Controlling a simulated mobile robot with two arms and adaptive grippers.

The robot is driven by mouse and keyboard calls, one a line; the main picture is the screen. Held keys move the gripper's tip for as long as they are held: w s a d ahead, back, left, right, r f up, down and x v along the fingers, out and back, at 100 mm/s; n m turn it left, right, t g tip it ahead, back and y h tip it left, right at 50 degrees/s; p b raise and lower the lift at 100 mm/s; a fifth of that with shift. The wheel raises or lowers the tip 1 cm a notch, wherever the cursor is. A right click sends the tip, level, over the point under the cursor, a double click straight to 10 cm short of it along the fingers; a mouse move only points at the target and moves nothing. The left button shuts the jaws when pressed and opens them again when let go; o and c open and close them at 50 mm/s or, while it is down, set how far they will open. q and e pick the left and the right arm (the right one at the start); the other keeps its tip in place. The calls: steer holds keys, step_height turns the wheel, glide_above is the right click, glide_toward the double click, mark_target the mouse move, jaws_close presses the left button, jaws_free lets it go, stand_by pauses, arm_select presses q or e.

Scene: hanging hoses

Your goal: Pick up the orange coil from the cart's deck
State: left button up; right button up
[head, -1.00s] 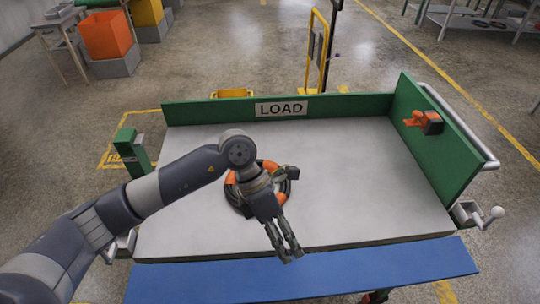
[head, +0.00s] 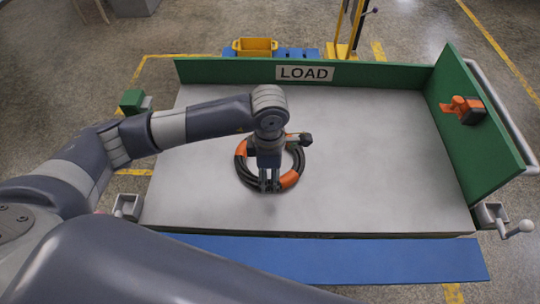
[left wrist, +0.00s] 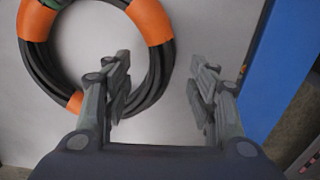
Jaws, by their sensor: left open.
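The coil (head: 290,179) is a ring of black hose with orange bands, lying flat on the cart's pale grey deck (head: 370,170). In the left wrist view the coil (left wrist: 148,22) fills the upper left, cut off by the top edge. My left gripper (head: 269,188) points down over the coil's near side in the head view and hides part of it. The left finger overlaps the coil's rim; the right finger is over bare deck. My right gripper is out of view.
A green back wall with a LOAD sign (head: 304,73) and a green right wall (head: 480,130) edge the deck. An orange and black device (head: 463,109) is on the right wall. A blue strip (head: 340,260) runs along the front. The deck right of the coil is clear.

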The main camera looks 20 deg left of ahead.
arm_select(q)
step_height(320, 180, down, 4)
steer(key=shift+r+p, duration=0.25)
steer(key=shift+p, duration=0.2)
steer(key=shift+f, duration=0.15)
steer(key=c, duration=1.3)
jaws_close()
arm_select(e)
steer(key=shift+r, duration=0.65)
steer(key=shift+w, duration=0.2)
